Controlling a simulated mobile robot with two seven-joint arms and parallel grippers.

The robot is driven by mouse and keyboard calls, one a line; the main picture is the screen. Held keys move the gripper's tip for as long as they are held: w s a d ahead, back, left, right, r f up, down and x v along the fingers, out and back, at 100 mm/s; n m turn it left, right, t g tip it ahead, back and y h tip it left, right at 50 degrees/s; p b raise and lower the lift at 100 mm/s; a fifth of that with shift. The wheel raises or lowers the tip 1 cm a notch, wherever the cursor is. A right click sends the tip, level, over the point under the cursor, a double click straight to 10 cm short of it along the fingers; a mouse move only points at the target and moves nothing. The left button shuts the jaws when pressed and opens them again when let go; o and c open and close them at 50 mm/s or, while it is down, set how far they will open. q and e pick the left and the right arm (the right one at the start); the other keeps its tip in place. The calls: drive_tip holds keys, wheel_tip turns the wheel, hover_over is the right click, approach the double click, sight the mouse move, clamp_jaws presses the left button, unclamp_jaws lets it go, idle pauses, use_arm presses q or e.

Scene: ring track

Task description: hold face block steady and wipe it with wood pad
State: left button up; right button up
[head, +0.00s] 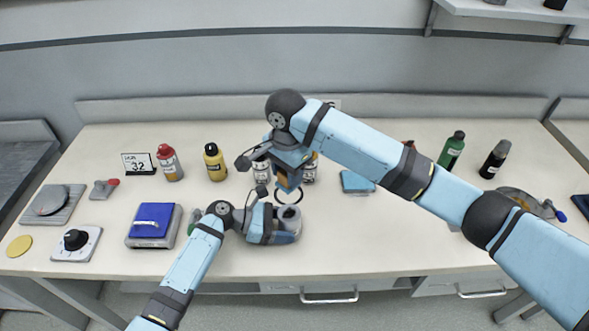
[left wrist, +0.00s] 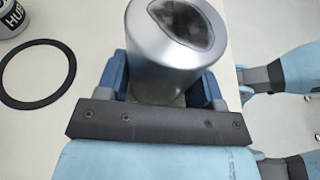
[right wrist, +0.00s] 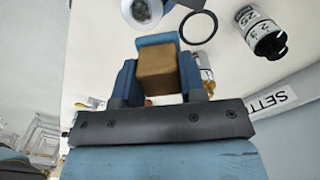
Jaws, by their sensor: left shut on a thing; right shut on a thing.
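The face block (left wrist: 160,58) is a silver cylinder with a dark, grey-mottled face on top. My left gripper (left wrist: 163,88) is shut around it, low over the table near the front middle in the head view (head: 275,223). The wood pad (right wrist: 158,72) is a brown block with a blue part at its far end. My right gripper (right wrist: 157,82) is shut on it, pointing down just behind the face block in the head view (head: 288,178). The face block's round top also shows past the pad in the right wrist view (right wrist: 142,10). Pad and face look apart.
A black ring (left wrist: 62,48) lies on the table (head: 340,240) beside the face block. Bottles stand behind, including a red-capped one (head: 170,163) and a yellow one (head: 214,163). A blue-lidded box (head: 153,224) stands left. A blue sponge-like block (head: 357,182) lies right.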

wheel_tip(320, 180, down, 6)
drive_tip(key=shift+f, duration=0.25)
drive_tip(key=shift+s+d+f, duration=0.1)
drive_tip(key=shift+s, duration=1.3)
drive_tip(key=shift+s+d+f, duration=0.1)
drive_tip(key=shift+s, duration=1.3)
drive_tip(key=shift+r, duration=0.25)
drive_tip(key=shift+w+f, duration=0.15)
drive_tip(key=shift+w, duration=0.15)
drive_tip(key=shift+w+a, duration=0.2)
drive_tip(key=shift+w, duration=2.25)
drive_tip(key=shift+r, duration=4)
use_arm(q)
drive_tip(key=o, duration=0.8)
